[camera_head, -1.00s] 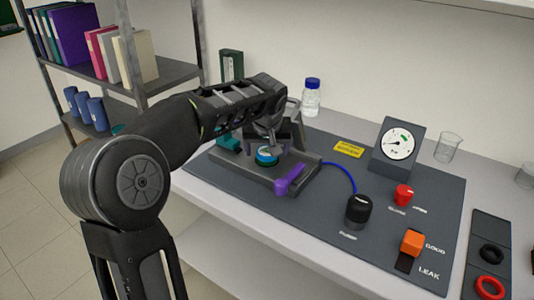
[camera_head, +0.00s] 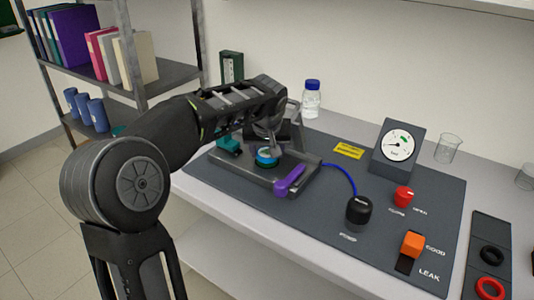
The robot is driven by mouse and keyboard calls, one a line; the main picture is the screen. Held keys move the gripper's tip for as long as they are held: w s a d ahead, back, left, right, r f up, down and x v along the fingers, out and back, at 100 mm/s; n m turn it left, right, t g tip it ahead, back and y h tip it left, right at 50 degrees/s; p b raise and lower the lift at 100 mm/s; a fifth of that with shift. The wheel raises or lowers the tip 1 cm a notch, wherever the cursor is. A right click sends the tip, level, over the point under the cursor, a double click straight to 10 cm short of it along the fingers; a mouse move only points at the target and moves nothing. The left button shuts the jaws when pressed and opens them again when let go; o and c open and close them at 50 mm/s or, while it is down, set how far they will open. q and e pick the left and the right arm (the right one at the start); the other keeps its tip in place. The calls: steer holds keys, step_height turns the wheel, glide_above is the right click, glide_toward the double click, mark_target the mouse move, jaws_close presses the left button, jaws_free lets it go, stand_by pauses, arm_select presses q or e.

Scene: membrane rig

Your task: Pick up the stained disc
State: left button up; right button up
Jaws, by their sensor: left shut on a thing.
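My left gripper (camera_head: 269,146) comes in from the left and points down over the grey rig (camera_head: 253,182). It is shut, with its fingertips just above the round teal seat (camera_head: 266,162) of the rig. A small pale piece shows at the fingertips; it appears to be the stained disc, but it is mostly hidden and no stain can be made out. My right gripper is not in view.
A grey upright bracket (camera_head: 294,113) stands behind the gripper. A blue hose (camera_head: 345,177) runs to the black pump knob (camera_head: 358,210). A gauge (camera_head: 398,146) and bottle (camera_head: 312,99) stand behind.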

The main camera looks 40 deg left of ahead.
mark_target(266, 156)
arm_select(q)
steer(key=shift+r, duration=0.1)
steer(key=shift+s+r, duration=0.2)
steer(key=shift+r, duration=0.25)
step_height(266, 156, up, 6)
steer(key=shift+r, duration=0.15)
steer(key=s+b, duration=0.4)
steer(key=s, duration=1.5)
steer(key=shift+s+d+f, duration=0.2)
steer(key=shift+s+d, duration=0.05)
steer(key=shift+s, duration=0.1)
